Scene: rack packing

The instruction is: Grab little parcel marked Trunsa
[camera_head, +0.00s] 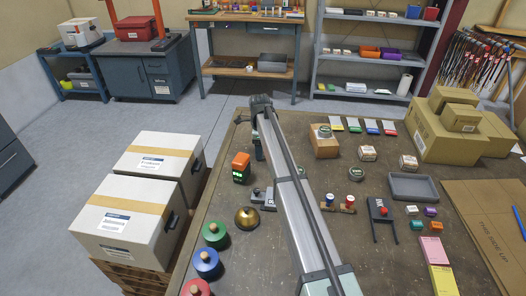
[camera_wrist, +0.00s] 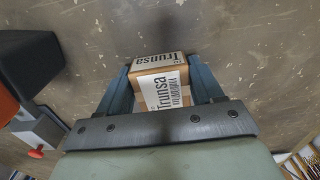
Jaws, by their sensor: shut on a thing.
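The little parcel (camera_wrist: 160,88) is a small brown box with white labels reading "Trunsa" in the wrist view. My gripper (camera_wrist: 157,72) has a dark finger on each side of it and is shut on it. Whether the parcel touches the table below or hangs clear of it, I cannot tell. In the head view my arm runs across the middle of the table and hides the fingers and the held parcel.
The worktable (camera_head: 330,240) holds an orange device (camera_head: 240,167), a brass dome (camera_head: 247,218), small labelled boxes (camera_head: 367,153), a grey tray (camera_head: 414,187) and large cartons (camera_head: 450,136). White boxes (camera_head: 130,220) stand left of it.

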